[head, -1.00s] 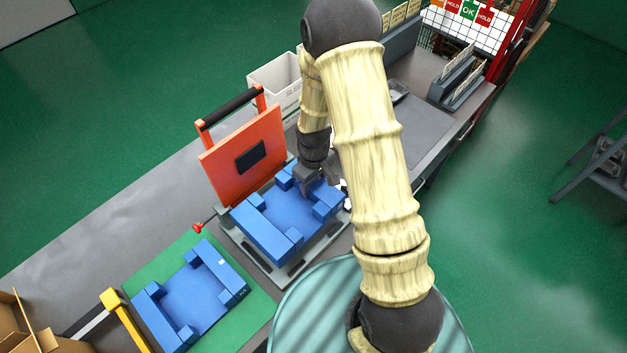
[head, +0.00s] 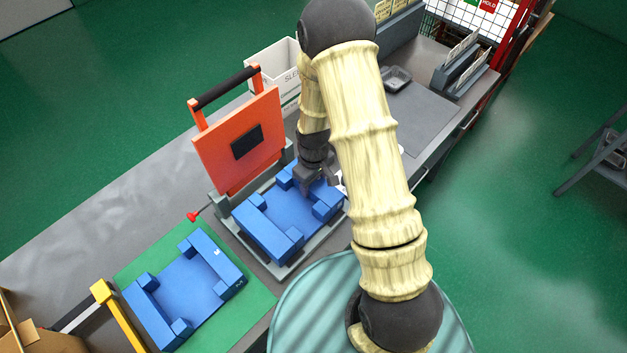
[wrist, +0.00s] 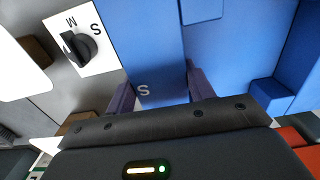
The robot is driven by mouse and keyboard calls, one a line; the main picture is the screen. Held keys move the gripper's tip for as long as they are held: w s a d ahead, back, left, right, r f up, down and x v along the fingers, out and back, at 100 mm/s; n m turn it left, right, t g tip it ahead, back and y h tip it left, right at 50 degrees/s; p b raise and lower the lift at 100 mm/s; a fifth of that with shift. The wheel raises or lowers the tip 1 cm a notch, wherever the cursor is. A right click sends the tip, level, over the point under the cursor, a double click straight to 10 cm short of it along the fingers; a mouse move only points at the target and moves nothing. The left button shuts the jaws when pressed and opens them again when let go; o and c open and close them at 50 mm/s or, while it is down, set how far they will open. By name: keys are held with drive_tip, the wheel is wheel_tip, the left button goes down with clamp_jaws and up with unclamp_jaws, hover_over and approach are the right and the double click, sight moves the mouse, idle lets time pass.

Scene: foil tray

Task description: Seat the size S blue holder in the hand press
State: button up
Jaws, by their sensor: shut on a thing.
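The blue holder (head: 268,236) marked S is in the hand press, low over or on its grey base (head: 317,242). I cannot tell whether it is fully down. My gripper (head: 318,180) is shut on the holder's far-right wall. In the wrist view, the S-marked wall (wrist: 155,60) sits between my gripper's fingers (wrist: 158,88). The press's orange lid (head: 213,150) with its black handle stands raised behind the holder. A black knob (wrist: 82,47) on a white plate with M and S is beside the holder.
Another blue holder (head: 186,288), apparently marked M, lies on a green mat (head: 252,302) to the left. A white bin (head: 268,70) stands behind the lid.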

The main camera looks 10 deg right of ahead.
drive_tip(key=o, duration=1.5)
drive_tip(key=shift+w+r, duration=0.15)
drive_tip(key=shift+r, duration=0.35)
drive_tip(key=r+b, duration=0.2)
drive_tip(key=r, duration=1.4)
drive_tip(key=shift+s+r, duration=0.2)
